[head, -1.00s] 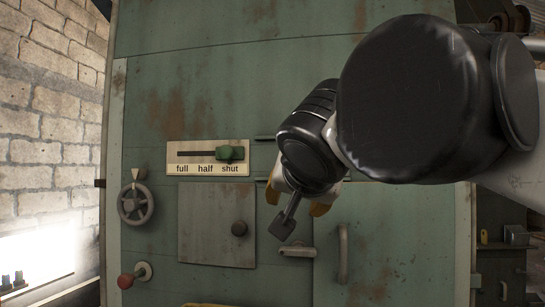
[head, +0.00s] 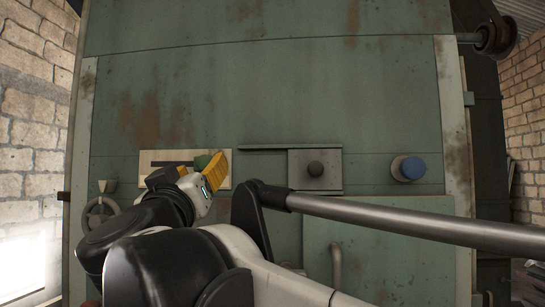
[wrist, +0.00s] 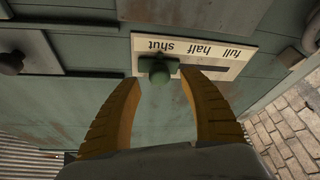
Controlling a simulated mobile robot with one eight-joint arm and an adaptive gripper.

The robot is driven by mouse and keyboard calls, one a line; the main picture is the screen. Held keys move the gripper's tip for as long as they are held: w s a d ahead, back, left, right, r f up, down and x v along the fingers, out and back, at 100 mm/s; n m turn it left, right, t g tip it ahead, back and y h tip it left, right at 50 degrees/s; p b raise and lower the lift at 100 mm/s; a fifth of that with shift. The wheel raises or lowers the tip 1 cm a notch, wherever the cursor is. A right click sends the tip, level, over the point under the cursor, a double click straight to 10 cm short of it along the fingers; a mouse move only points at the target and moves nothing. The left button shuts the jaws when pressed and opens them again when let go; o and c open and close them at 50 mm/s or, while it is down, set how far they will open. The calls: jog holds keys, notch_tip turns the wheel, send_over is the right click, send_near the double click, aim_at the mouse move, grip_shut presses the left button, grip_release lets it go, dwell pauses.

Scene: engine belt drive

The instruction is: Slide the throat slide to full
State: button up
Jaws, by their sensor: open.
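The throat slide is a cream plate (wrist: 222,50) with a dark slot and the words full, half and shut, upside down in the wrist view. Its green knob (wrist: 154,70) stands at the shut end of the slot. My gripper (wrist: 160,77) is open, with one yellow finger on each side of the knob near the fingertips; I see no contact. In the head view my gripper (head: 212,172) covers the lower part of the plate (head: 145,156) and much of the knob (head: 203,161).
A handwheel (head: 100,210) is left of the plate, partly behind my arm. To the right are a small panel with a dark knob (head: 315,169) and a blue knob (head: 409,167). A door handle (head: 336,262) is below. The panel above the plate is clear.

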aim_at(204, 164)
jog(key=shift+p+x, duration=0.4)
jog(key=shift+x, duration=1.45)
grip_shut()
